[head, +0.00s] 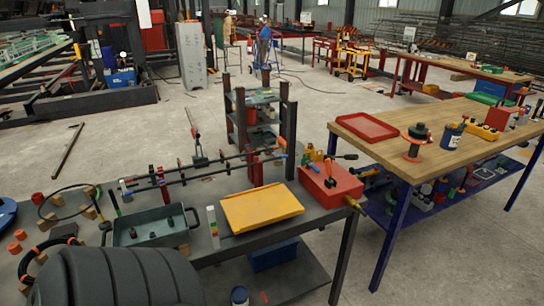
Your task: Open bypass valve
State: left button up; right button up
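No part is marked as the bypass valve, so I cannot tell for sure which one it is. A red box-shaped unit (331,184) sits at the right end of the dark bench. The lever positions are too small to read as open or shut. Neither of my grippers shows in the head view.
The dark bench (232,251) also holds a yellow tray (262,208), a grey-green bin (150,230) and a rail with red clamps (163,184). A large dark ribbed shape covers the lower left. A wooden-topped table (455,148) with a red tray (367,127) stands right, across a floor gap.

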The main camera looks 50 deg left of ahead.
aim_at(311, 165)
jog(key=i+j+u, duration=0.1)
jog(key=u, duration=0.3)
jog(key=i+u, duration=0.2)
jog(key=u, duration=0.15)
jog(key=i+u, duration=0.2)
jog(key=u, duration=0.2)
jog(key=i+u, duration=0.15)
jog(key=u, duration=0.25)
jog(key=i+l, duration=0.2)
